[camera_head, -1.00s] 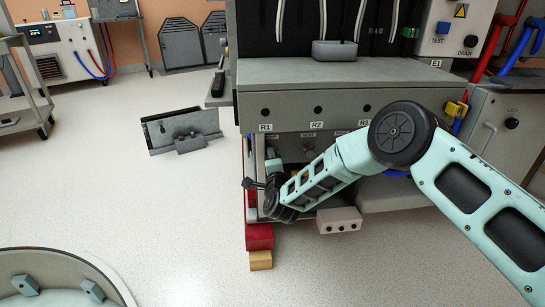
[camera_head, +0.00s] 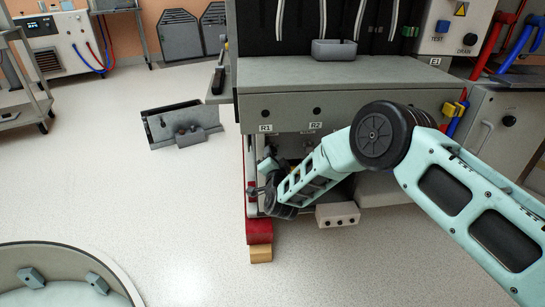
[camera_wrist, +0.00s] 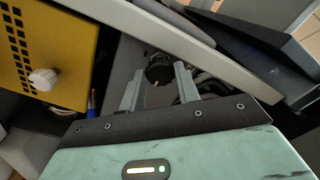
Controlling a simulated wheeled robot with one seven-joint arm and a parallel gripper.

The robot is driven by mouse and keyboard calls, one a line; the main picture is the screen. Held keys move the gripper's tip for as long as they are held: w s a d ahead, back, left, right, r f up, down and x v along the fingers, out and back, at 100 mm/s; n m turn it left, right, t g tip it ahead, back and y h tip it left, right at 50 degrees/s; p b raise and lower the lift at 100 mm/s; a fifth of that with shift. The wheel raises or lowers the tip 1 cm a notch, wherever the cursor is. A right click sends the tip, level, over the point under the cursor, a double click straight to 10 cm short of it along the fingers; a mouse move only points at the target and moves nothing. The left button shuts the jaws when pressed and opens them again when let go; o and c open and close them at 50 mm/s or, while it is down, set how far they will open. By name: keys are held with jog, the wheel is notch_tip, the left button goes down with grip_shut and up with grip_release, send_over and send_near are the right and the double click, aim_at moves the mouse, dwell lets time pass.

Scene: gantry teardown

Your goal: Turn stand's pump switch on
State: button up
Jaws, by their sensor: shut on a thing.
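My gripper (camera_head: 262,190) is low at the left of that bay, partly hidden by my own wrist. In the wrist view my gripper (camera_wrist: 157,78) has its two grey fingers on either side of a dark round part (camera_wrist: 158,70), and it is shut on that part. No label shows on it, so I cannot tell whether it is the pump switch. The fingers hide part of it.
A yellow perforated panel (camera_wrist: 40,50) with a white knob (camera_wrist: 43,80) is close on the left in the wrist view. A pale beam (camera_wrist: 180,40) crosses above the fingers. A pale box with holes (camera_head: 338,215) is below my forearm.

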dwell(0.3)
jog(key=o, duration=1)
jog(key=shift+s, duration=0.1)
jog(key=s+d+p, duration=0.1)
jog(key=s, duration=0.4)
jog(key=s+d+p, duration=0.1)
jog(key=s+p, duration=0.1)
jog(key=s, duration=0.4)
jog(key=s+d+p, duration=0.1)
jog(key=s+p, duration=0.1)
jog(key=s, duration=0.4)
jog(key=shift+d, duration=0.1)
